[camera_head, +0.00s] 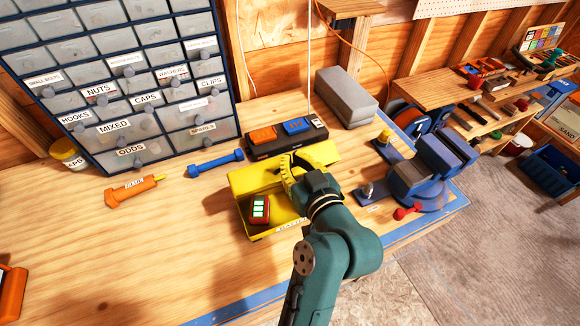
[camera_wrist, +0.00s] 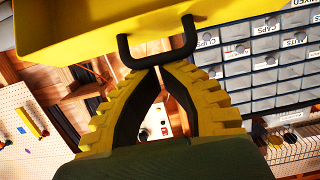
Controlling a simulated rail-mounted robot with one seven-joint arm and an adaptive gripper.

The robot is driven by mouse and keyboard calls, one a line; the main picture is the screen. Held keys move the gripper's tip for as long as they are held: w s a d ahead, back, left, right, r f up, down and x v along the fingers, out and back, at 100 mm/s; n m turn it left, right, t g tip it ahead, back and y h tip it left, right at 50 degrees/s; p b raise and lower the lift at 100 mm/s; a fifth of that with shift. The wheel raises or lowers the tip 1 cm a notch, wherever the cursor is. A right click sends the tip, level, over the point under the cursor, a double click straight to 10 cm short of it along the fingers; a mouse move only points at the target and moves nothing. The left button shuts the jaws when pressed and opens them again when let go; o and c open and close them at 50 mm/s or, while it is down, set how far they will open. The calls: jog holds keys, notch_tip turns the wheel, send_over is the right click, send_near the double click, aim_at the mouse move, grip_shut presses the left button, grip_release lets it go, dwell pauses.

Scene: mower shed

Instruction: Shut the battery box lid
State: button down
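The yellow battery box (camera_head: 283,224) sits on the workbench, with a lettered front edge partly behind my arm. A red block with green bars (camera_head: 259,209) shows at its front left. The yellow lid (camera_head: 252,180) appears raised at the back of the box; its exact angle is unclear. In the wrist view the yellow panel (camera_wrist: 75,30) fills the top, with a black U-shaped handle (camera_wrist: 160,57) on it. My gripper (camera_wrist: 160,68) has its yellow-backed fingers drawn together, tips meeting right at the handle's bar. The bar runs across the tips, not visibly between them; contact is unclear.
A black tray with orange and blue blocks (camera_head: 285,137) stands close behind the box. A blue tool (camera_head: 215,163) and an orange tool (camera_head: 133,190) lie left. A drawer cabinet (camera_head: 120,85) stands back left, a blue vise (camera_head: 420,175) right.

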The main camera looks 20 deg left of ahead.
jog(key=s+d+f+t+y+b, duration=0.3)
jog(key=s+d+f+b, duration=0.1)
jog(key=b, duration=1.4)
jog(key=shift+s+d+f+t+y, duration=0.15)
jog(key=shift+d+f+t+y, duration=0.2)
jog(key=shift+f, duration=0.25)
jog(key=shift+r, duration=0.2)
